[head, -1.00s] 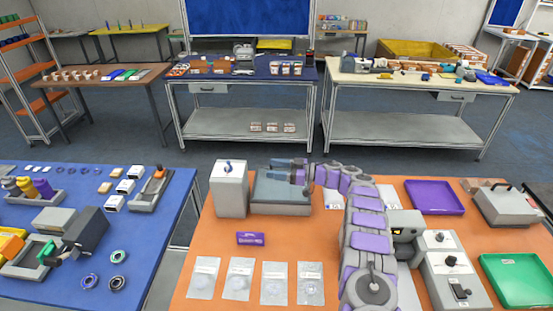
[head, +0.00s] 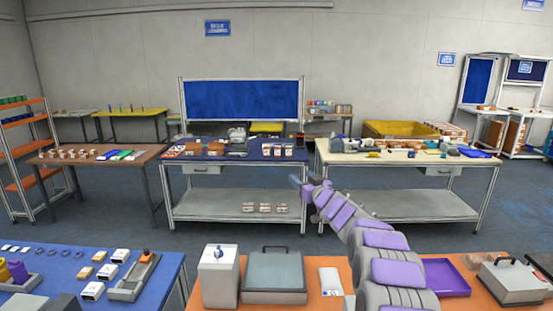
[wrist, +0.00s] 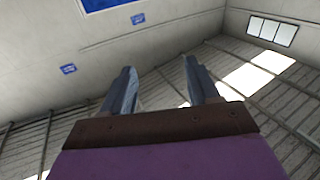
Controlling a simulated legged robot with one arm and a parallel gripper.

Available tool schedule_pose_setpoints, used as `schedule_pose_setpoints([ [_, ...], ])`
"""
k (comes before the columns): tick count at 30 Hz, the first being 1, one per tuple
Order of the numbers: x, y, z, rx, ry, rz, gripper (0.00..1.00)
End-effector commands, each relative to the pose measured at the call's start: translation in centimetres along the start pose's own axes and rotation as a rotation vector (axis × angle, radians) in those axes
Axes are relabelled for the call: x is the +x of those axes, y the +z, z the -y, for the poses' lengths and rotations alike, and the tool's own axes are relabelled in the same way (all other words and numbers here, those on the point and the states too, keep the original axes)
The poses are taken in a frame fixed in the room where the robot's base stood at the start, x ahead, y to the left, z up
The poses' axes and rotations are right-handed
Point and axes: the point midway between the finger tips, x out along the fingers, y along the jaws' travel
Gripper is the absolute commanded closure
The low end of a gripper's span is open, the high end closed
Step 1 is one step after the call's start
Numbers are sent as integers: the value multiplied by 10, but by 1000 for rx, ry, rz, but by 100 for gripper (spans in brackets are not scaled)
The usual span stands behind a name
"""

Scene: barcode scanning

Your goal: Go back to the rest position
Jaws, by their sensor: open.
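My gripper (head: 297,182) is raised above the orange table (head: 333,273), near the middle of the head view. My purple and grey arm reaches up to it from the lower right. In the wrist view my gripper (wrist: 161,72) shows two dark blue fingers spread apart with nothing between them. Behind the fingers are only the wall and the ceiling, so the gripper points upward. It touches nothing that I can see.
The orange table holds a white box-shaped device (head: 219,275), a grey lidded box (head: 274,275), a white packet (head: 331,280) and a purple tray (head: 445,278). A blue table (head: 170,268) stands left. Workbenches, including a cream one (head: 400,155), stand behind across open floor.

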Motion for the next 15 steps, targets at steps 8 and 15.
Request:
schedule_pose_setpoints([
  [8,-65,-16,-27,28,271,203,40],
  [15,-151,1,-23,64,440,452,40],
])
